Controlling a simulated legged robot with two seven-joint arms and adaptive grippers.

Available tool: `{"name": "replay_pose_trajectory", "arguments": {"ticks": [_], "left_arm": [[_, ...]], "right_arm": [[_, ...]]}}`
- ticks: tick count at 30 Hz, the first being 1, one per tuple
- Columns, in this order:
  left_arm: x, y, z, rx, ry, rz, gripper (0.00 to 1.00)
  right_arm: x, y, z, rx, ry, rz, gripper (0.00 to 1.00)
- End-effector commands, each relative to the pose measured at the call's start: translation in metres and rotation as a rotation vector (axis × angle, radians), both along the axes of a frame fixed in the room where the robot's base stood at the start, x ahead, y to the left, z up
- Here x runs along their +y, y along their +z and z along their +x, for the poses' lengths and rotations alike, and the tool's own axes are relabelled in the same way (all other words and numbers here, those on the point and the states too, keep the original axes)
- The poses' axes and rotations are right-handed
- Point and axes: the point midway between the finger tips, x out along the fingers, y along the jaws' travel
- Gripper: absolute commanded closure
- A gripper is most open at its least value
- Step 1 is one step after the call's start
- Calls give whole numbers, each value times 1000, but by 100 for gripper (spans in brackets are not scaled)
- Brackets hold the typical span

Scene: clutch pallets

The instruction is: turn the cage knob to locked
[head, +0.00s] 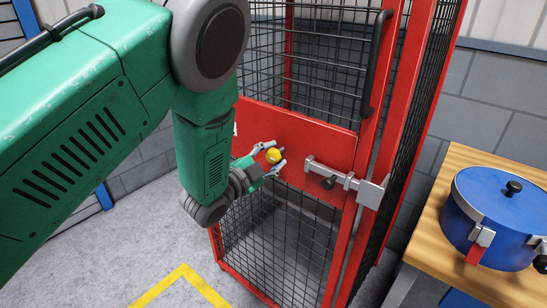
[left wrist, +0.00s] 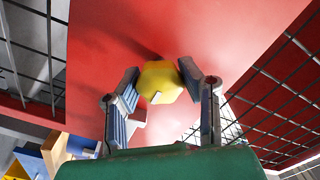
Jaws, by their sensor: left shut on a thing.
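The yellow cage knob (head: 273,155) sits on the red panel (head: 310,134) of the mesh cage door. My left gripper (head: 275,158) is at the panel, its fingers shut on the knob from two sides. In the left wrist view the knob (left wrist: 159,82) is yellow and faceted with a small pale mark on its lower edge, between the two fingers of my left gripper (left wrist: 159,76). I cannot read a locked or unlocked label from these views. My right gripper is not in view.
A grey slide bolt (head: 345,181) with a dark knob is on the door, right of the cage knob. A black handle (head: 376,62) stands above it. A wooden table (head: 425,219) with a blue lidded pot (head: 500,215) is at the right.

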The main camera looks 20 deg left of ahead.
Motion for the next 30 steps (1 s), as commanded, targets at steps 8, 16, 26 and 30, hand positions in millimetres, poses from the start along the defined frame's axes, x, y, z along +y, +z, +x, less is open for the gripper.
{"name": "replay_pose_trajectory", "arguments": {"ticks": [8, 16, 26, 30], "left_arm": [[-1, -4, -2, 8, -2, 6, 96], [-1, -3, -1, 6, -3, 4, 45], [3, -2, -10, 5, 0, 5, 45], [12, -2, -33, 7, 1, 6, 45]], "right_arm": [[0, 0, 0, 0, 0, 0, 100], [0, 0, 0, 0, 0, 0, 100], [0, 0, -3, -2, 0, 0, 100], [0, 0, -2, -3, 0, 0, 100]]}}
